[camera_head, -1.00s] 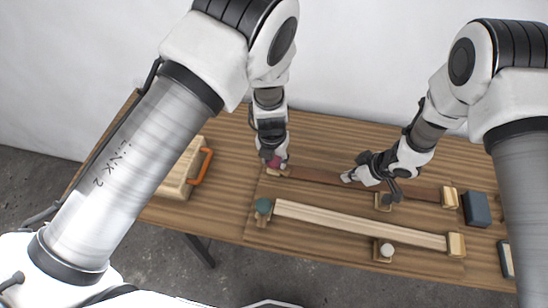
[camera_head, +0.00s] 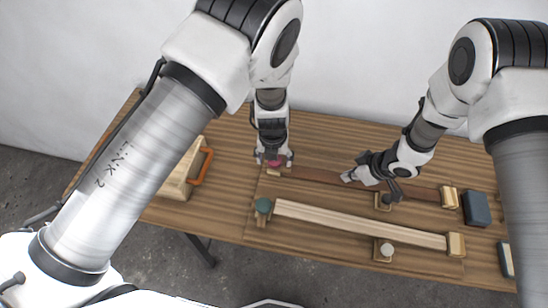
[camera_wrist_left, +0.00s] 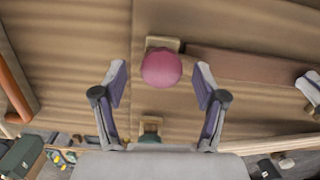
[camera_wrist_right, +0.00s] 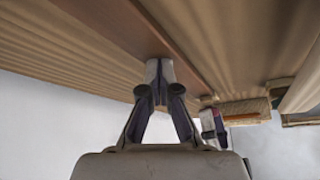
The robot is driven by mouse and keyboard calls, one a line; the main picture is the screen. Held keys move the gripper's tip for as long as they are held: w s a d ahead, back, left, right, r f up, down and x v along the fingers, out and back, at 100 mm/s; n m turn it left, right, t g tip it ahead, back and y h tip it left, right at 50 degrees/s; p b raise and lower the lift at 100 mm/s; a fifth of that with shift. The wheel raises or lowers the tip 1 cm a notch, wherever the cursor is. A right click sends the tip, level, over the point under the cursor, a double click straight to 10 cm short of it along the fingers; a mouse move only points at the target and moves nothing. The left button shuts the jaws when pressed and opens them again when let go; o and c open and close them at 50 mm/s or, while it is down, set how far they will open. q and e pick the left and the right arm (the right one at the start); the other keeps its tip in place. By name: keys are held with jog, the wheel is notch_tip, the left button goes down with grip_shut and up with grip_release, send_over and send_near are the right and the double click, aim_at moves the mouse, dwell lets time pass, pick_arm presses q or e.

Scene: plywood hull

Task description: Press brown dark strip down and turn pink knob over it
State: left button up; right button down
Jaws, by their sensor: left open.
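The brown dark strip (camera_head: 321,175) lies along the back of the board; it also shows in the left wrist view (camera_wrist_left: 240,65) and right wrist view (camera_wrist_right: 125,25). The round pink knob (camera_wrist_left: 161,68) sits by the strip's left end, beside a small wooden block (camera_wrist_left: 164,43); it is partly visible in the head view (camera_head: 275,162). My left gripper (camera_wrist_left: 160,82) is open above the knob, one finger on each side, with gaps. My right gripper (camera_wrist_right: 159,72) is shut, its fingertips at the strip, apparently touching it. Whether the knob overlaps the strip is unclear.
A pale strip (camera_head: 350,223) lies in front, with a teal knob (camera_head: 263,205) at its left end and a white knob (camera_head: 387,249) below. A wooden box with an orange handle (camera_head: 202,165) stands left. A dark blue block (camera_head: 476,209) lies right.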

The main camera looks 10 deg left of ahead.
pick_arm(q)
jog(key=shift+r+p, duration=3.45)
jog(key=shift+r, duration=0.1)
pick_arm(e)
jog(key=shift+r, duration=3.5)
pick_arm(q)
jog(key=shift+r+p, duration=0.55)
jog(key=shift+p, duration=0.05)
pick_arm(e)
notch_tip(320, 180, up, 5)
jog(key=shift+f, duration=0.1)
